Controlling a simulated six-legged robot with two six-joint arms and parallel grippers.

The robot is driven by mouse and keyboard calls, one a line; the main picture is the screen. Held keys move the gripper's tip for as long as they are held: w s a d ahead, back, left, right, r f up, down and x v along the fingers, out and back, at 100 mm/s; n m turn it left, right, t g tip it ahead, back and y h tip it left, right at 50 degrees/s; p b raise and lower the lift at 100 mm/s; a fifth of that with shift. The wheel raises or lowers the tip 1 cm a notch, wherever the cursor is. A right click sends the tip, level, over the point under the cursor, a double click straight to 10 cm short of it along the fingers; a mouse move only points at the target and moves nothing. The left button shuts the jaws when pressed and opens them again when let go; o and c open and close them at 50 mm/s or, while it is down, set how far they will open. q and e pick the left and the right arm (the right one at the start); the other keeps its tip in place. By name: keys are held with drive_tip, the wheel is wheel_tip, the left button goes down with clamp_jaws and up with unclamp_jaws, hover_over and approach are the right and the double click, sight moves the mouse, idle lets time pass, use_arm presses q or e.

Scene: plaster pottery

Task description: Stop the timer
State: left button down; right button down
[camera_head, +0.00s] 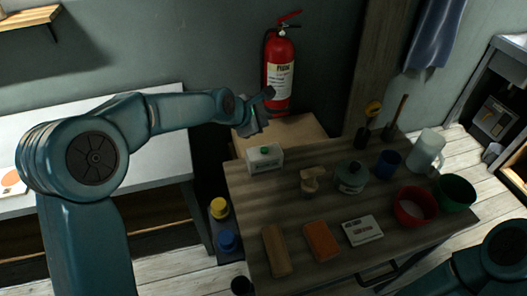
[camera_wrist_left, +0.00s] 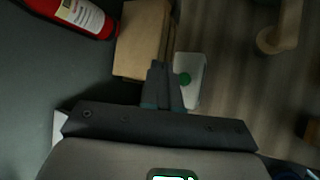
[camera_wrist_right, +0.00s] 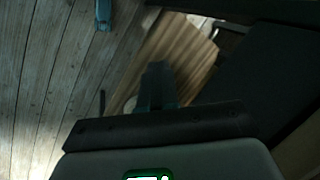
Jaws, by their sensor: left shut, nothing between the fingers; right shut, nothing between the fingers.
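The timer (camera_head: 265,159) is a white box with a green button on top, standing at the back left of the wooden table (camera_head: 240,200). It also shows in the left wrist view (camera_wrist_left: 191,88), just right of the fingertips. My left gripper (camera_head: 250,124) is above and behind the timer, apart from it as far as I can tell. Its fingers are shut and empty in the left wrist view (camera_wrist_left: 160,82). My right gripper (camera_wrist_right: 158,85) is shut and empty in the right wrist view; in the head view only part of the right arm shows, at the lower right.
A cardboard box (camera_head: 300,132) and a red fire extinguisher (camera_head: 280,75) stand behind the table. A cream pottery piece (camera_head: 310,180), a jar (camera_head: 350,178), cups, a jug (camera_head: 427,150), bowls (camera_head: 413,206) and blocks (camera_head: 321,240) fill the table.

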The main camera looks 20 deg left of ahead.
use_arm(q)
drive_tip(key=f+b, duration=0.1)
drive_tip(key=b, duration=0.4)
hover_over(263, 151)
drive_tip(key=f, duration=0.5)
drive_tip(key=shift+w+d+f, duration=0.1)
drive_tip(key=shift+w+f, duration=0.1)
drive_tip(key=shift+w, duration=0.2)
drive_tip(key=shift+s+a+f, duration=0.15)
drive_tip(key=shift+s, duration=0.25)
drive_tip(key=shift+s+a+f, duration=0.1)
drive_tip(key=shift+s, duration=0.3)
drive_tip(key=shift+d+f+b, duration=0.1)
drive_tip(key=shift+d+b, duration=0.05)
drive_tip(key=shift+b, duration=0.15)
drive_tip(key=shift+w+f, duration=0.45)
drive_tip(key=shift+w, duration=0.2)
drive_tip(key=shift+s, duration=0.15)
drive_tip(key=shift+s+r, duration=0.4)
drive_tip(key=shift+s, duration=0.05)
drive_tip(key=shift+w+f, duration=0.3)
drive_tip(key=shift+w, duration=0.15)
drive_tip(key=shift+s+r, duration=0.25)
drive_tip(key=shift+s, duration=0.1)
drive_tip(key=shift+w+f, duration=0.2)
drive_tip(key=shift+w, duration=0.1)
drive_tip(key=shift+s+r, duration=0.15)
drive_tip(key=shift+s, duration=0.05)
drive_tip(key=shift+w, duration=0.15)
